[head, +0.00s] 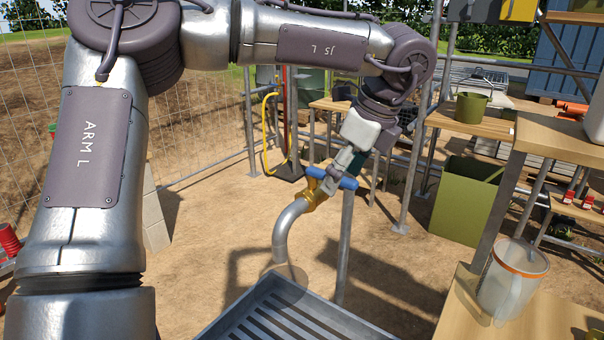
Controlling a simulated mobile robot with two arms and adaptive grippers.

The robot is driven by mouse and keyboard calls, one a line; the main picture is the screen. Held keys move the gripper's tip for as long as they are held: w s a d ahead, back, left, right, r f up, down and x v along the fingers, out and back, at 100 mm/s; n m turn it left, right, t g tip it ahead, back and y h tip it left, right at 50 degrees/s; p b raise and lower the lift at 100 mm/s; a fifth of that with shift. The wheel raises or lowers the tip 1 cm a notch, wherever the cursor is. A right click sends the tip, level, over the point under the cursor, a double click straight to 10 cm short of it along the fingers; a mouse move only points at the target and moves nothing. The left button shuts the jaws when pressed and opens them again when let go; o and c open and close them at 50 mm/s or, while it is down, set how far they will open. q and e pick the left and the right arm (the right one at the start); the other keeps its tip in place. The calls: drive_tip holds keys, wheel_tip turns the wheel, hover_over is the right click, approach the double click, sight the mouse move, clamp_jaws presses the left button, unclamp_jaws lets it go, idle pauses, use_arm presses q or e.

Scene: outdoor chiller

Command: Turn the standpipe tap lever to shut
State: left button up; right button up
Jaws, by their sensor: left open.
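The standpipe tap has a brass body (314,193) with a blue lever (347,182) lying crosswise on top of it. A grey curved spout (284,232) bends down from the brass body. Below it, a faint clear patch shows over the slatted grey tray; I cannot tell if it is running water. My left gripper (338,167) comes down from above and is at the lever, its fingers open. The fingers partly hide the lever's middle, and I cannot tell whether they touch it. My right gripper is not in view.
The grey slatted tray (246,316) lies below the spout. A clear jug with an orange rim (512,283) stands on a wooden top at the lower right. A green bin (463,208) stands behind on the ground. A wire fence runs along the left.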

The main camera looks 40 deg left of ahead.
use_arm(q)
drive_tip(key=p+v, duration=0.6)
drive_tip(key=v, duration=0.1)
drive_tip(key=shift+p, duration=0.4)
idle(0.4)
